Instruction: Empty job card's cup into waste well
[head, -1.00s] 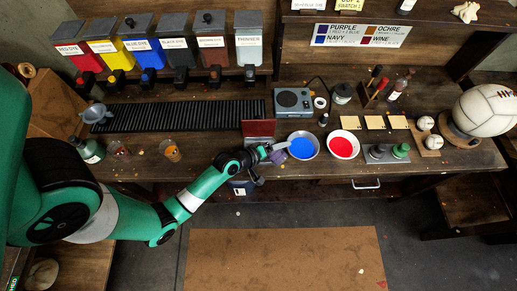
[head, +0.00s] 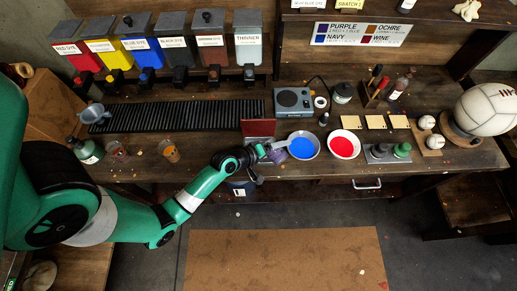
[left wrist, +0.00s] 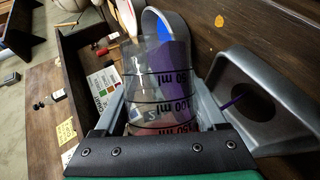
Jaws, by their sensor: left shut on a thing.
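My left gripper (head: 270,153) is shut on a clear cup (left wrist: 160,95) with black ml marks. In the left wrist view its fingers press on both sides of the cup, and purple shows inside or through it. In the head view the cup (head: 279,157) is a small purplish shape at the bench's front edge, just left of the bowl of blue (head: 303,145). A grey fitting (left wrist: 285,125) with a dark recess lies beside the cup in the left wrist view; I cannot tell if it is the waste well. No job card is clearly readable. My right gripper is not in view.
A bowl of red (head: 343,145) stands right of the blue one. A black slatted rack (head: 180,115) lies behind.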

